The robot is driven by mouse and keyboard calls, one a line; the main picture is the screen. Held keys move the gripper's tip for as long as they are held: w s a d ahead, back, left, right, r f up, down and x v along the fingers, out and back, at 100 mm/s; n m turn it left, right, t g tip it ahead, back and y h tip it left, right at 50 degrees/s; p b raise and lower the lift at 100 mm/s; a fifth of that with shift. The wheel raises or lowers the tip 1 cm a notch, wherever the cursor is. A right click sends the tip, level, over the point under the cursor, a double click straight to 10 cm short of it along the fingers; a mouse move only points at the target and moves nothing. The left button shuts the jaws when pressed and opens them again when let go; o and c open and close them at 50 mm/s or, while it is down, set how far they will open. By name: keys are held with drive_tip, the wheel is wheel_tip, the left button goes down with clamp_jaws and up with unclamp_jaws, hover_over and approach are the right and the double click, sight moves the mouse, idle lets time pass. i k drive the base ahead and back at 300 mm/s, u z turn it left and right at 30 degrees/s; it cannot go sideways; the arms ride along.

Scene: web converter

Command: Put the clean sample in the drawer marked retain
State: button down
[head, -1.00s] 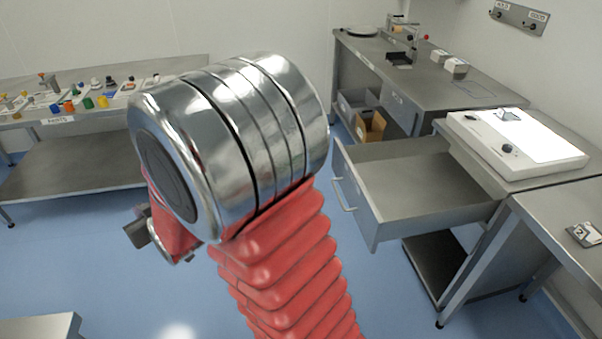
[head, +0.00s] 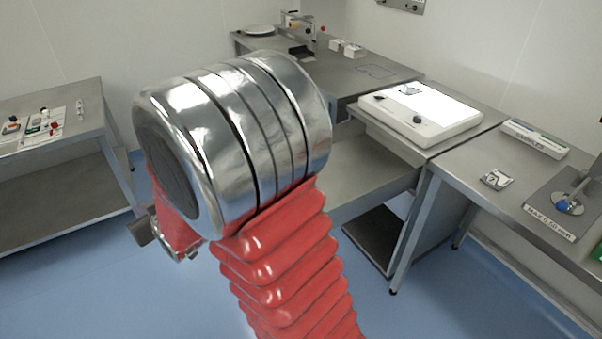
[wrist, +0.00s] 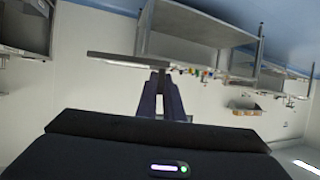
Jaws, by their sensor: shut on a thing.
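My gripper (wrist: 167,97) shows in the wrist view as two dark purple fingers, close together. A flat grey strip (wrist: 115,59), seen nearly edge-on, lies across the fingertips and appears held; I cannot tell whether it is the clean sample. In the head view my own arm hides the gripper's fingers and load.
A parts table (head: 88,133) stands left. Blue floor (head: 95,270) is clear in front.

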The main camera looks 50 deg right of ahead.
sight(333, 167)
drive_tip(key=z, duration=0.75)
drive_tip(key=i, duration=1)
